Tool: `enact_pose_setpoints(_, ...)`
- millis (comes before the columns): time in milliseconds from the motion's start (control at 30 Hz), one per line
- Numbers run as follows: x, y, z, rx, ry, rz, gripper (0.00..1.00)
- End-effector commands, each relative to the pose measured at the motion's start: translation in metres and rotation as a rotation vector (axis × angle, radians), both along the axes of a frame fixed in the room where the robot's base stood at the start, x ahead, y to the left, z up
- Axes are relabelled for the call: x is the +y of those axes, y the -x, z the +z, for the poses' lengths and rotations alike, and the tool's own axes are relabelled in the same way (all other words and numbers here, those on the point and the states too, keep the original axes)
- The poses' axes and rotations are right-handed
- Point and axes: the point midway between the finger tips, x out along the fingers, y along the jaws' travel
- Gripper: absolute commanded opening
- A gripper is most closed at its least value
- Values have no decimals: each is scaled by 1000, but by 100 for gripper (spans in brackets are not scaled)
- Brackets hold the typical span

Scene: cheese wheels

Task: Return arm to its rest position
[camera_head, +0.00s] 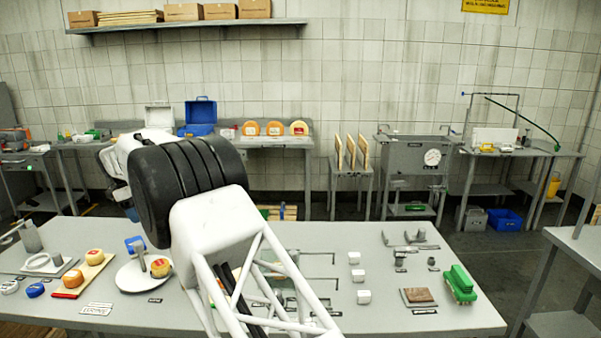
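My arm rises from the bottom centre, with a white lattice link and a large black ribbed joint, and a white part continues behind it to the left. Two small cheese wheels, one orange (73,278) and one yellow-orange (94,257), sit on a wooden board (78,290) at the left of the table.
The grey table (385,320) also bears several white blocks (357,275), a brown square (417,296) and a green object (460,283). Larger cheese wheels (274,128) stand on the back bench near a blue case (201,115). Shelves and benches line the wall.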

Motion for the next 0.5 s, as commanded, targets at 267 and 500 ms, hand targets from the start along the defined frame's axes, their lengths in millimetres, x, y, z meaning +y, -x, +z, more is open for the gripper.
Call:
enact_pose_setpoints(267, -85, -3, 49, 41, -60, 132, 61)
enact_pose_setpoints(500, -157, 5, 82, 71, -110, 255, 61)
